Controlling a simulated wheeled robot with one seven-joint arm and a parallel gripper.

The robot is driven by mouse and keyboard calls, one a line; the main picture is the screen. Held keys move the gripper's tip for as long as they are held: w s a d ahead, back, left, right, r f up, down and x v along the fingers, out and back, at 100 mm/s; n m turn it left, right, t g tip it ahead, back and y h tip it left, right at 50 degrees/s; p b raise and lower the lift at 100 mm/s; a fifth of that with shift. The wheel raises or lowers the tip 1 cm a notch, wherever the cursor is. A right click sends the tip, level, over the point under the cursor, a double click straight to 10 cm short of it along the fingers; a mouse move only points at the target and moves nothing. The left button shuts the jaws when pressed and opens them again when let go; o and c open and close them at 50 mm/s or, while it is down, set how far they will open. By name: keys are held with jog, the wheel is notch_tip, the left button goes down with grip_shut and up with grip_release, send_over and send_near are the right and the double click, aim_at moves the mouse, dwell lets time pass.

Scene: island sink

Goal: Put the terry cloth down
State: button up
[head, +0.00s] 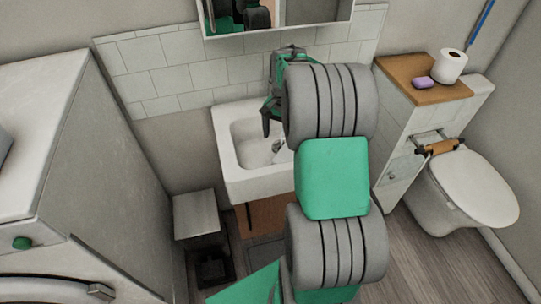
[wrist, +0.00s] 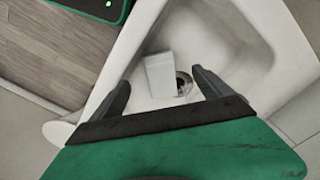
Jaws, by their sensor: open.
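My gripper (head: 268,122) is over the white sink (head: 226,150), at its back part; my arm hides part of the basin. In the wrist view my gripper (wrist: 160,78) points down into the basin with its two dark fingers spread apart. A pale, block-like thing (wrist: 158,70) shows between the fingers, beside the round metal drain (wrist: 183,83). I cannot tell whether this pale thing is the terry cloth, or whether the fingers touch it. No other thing that looks like a cloth shows in either view.
A toilet (head: 480,188) stands at the right. A wooden-topped cabinet (head: 405,68) bears a paper roll (head: 450,66) and purple soap (head: 425,83). A washing machine (head: 60,190) is at the left, with a small bin (head: 196,214) beside the sink. A mirror cabinet (head: 315,11) hangs above.

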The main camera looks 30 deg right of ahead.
jog(key=s+a+r+n+t, duration=0.1)
jog(key=s+a+r+n, duration=0.25)
jog(key=a, duration=0.25)
jog(key=s+a+r+n+t, duration=0.1)
jog(key=s+a+r+n, duration=0.1)
jog(key=a+r, duration=0.35)
jog(key=s+a+n+t, duration=0.1)
jog(key=s+a+n, duration=0.5)
jog(key=s+a, duration=0.3)
jog(key=shift+a+f, duration=0.15)
jog(key=shift+f, duration=0.05)
jog(key=shift+o, duration=0.2)
jog(key=shift+s, duration=0.1)
